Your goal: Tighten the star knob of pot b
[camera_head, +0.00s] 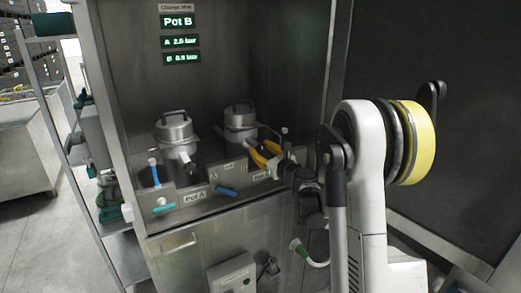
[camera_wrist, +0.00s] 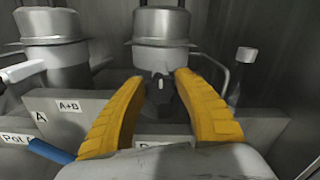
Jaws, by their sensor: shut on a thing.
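Pot b (camera_head: 240,121) is the right-hand lidded metal pot in the cabinet. In the wrist view pot b (camera_wrist: 161,57) stands straight ahead. Its dark star knob (camera_wrist: 160,92) is on the front of the pot, between my two yellow fingers. My gripper (camera_head: 262,154) reaches in from the right, and in the wrist view my gripper (camera_wrist: 160,82) is shut on the knob. A light mark shows on the knob's face. The exact finger contact is hard to make out. The label below pot b is mostly hidden by my gripper.
Pot a (camera_head: 175,135) stands to the left, and in the wrist view pot a (camera_wrist: 54,50) is close by. A front panel (camera_head: 240,172) carries a blue lever (camera_head: 226,191). A thin upright post (camera_wrist: 241,75) stands right of pot b. A sign (camera_head: 179,22) reads "Pot B".

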